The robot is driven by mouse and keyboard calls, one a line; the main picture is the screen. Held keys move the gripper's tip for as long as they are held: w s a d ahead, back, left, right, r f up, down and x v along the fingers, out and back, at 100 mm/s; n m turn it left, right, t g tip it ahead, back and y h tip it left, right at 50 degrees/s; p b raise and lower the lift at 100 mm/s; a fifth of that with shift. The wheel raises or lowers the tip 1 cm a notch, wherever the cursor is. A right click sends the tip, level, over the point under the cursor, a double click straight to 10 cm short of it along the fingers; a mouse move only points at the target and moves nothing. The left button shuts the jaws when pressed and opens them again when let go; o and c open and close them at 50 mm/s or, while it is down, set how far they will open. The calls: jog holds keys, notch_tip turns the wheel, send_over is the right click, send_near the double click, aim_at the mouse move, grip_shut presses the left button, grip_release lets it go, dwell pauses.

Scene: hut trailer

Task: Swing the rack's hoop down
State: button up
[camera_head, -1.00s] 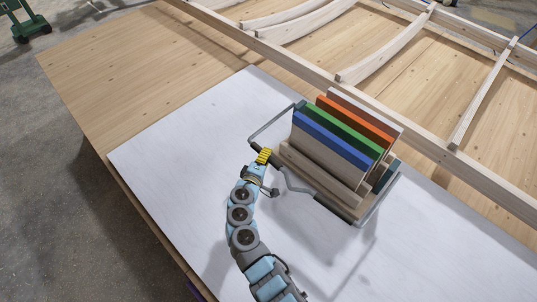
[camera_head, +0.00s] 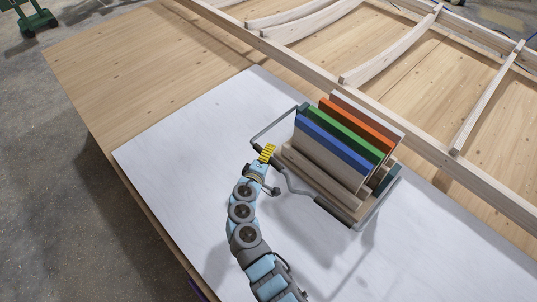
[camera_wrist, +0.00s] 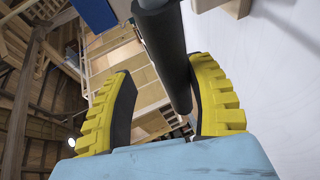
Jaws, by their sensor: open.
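The rack (camera_head: 322,183) stands on a white board and holds upright panels with blue, green, orange and white edges. Its grey hoop (camera_head: 275,127) reaches out from both ends of the rack and runs across its near side, with dark sleeves on the bar. My gripper (camera_head: 266,153) is at the hoop's left near corner. In the wrist view my open yellow fingers (camera_wrist: 163,75) stand on either side of a dark sleeve (camera_wrist: 165,50) of the hoop. The sleeve is close to the right finger, with a wider gap to the left one. Whether it touches is unclear.
The white board (camera_head: 180,160) is clear to the left of the rack. It lies on a wooden table (camera_head: 120,75). A wooden beam frame (camera_head: 330,85) runs close behind the rack.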

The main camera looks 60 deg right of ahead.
jog(key=shift+a, duration=0.1)
jog(key=v, duration=1.2)
dwell(0.4)
